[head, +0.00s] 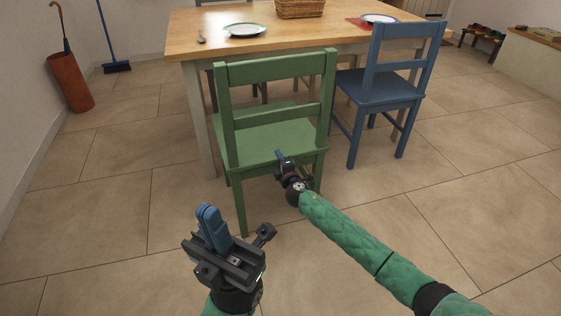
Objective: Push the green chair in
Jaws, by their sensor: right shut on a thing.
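The green chair (262,136) stands upright at the near side of the wooden table (310,40), its backrest toward me and its seat front toward the table. A gap of floor shows between parts of the chair and the table's left leg. My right gripper (281,156) is at the rear edge of the chair's seat, below the backrest, and is shut on the chair; its fingertips are partly hidden. My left gripper (209,214) is in front of the chair at lower left, with its blue fingers together and nothing visible between them.
A blue chair (384,88) stands close on the right of the green chair. A plate (247,30) and a basket (299,8) are on the table. An umbrella stand (70,82) and a broom (116,67) are at the left wall. Tiled floor at left is clear.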

